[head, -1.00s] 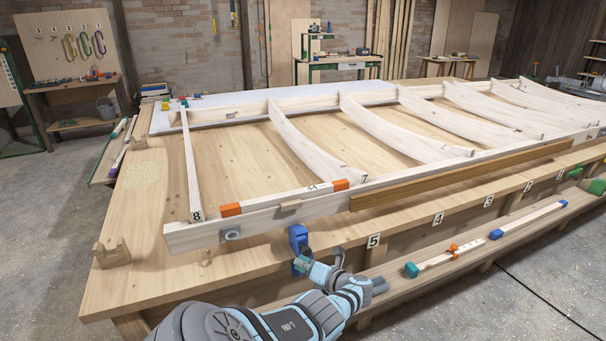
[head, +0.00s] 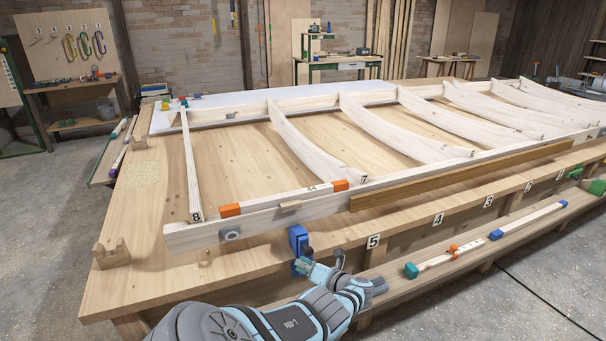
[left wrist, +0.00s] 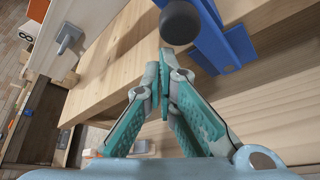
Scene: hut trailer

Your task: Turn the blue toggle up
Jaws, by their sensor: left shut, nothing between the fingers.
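The blue toggle (head: 297,238) is on the front edge of the workbench, below the white frame's corner. In the left wrist view it is a blue bracket (left wrist: 212,35) with a dark round knob (left wrist: 180,22). My left gripper (head: 304,265) is just below and in front of it, partly covering its lower part. In the left wrist view the closed teal fingertips (left wrist: 167,62) are empty and point at the knob from just below. I cannot tell whether they touch it. My right gripper is not in view.
The white wooden frame (head: 270,216) lies on the workbench (head: 140,285) above the toggle. A grey fitting (head: 231,235) sits on its front rail. A lower shelf holds a stick with blue ends (head: 530,218) and another with orange parts.

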